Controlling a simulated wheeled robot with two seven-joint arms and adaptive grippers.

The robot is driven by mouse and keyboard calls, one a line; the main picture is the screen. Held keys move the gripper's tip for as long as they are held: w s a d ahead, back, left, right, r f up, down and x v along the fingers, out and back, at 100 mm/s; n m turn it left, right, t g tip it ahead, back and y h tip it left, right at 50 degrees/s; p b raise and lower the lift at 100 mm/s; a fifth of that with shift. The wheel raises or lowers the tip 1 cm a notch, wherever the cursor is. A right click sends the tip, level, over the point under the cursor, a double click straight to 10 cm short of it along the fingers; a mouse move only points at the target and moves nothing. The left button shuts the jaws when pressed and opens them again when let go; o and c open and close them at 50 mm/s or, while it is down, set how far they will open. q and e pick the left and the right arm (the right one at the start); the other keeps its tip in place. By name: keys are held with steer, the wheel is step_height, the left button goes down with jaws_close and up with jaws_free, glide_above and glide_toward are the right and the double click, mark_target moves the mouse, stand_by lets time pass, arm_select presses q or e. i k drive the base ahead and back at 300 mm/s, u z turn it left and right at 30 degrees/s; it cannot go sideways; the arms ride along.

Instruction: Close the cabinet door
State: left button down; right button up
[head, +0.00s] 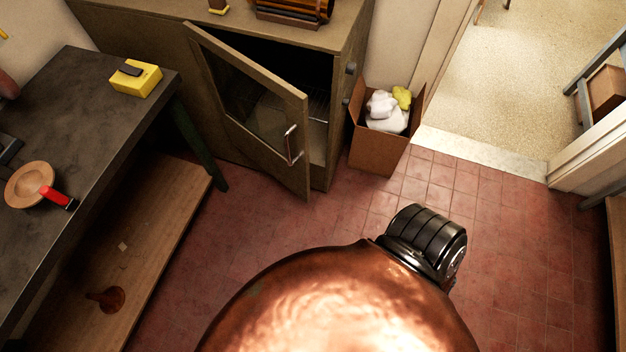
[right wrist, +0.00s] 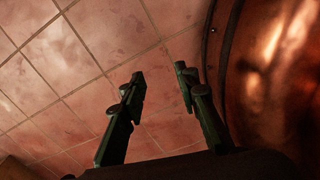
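The cabinet (head: 345,40) stands at the back with its door (head: 303,120) partly open. The door has a wooden frame and a glass pane. It is hinged at its left side, and its free edge swings out over the floor. A metal bar handle (head: 290,146) is near that free edge. A wire rack shows in the dark inside. My right gripper (right wrist: 160,82) is open and empty over the tiled floor in the right wrist view. It does not show in the head view, and the cabinet does not show in the wrist view. My left gripper is not in view.
A dark workbench (head: 70,130) is at the left, with a yellow box (head: 136,79) and a red-handled tool (head: 57,196) on it. A cardboard box (head: 375,152) with cloths stands right of the cabinet. Red tiled floor (head: 250,230) before the door is clear. A doorway is at right.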

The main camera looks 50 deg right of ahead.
mark_target(291, 170)
steer(key=k, duration=0.25)
steer(key=z, duration=0.9)
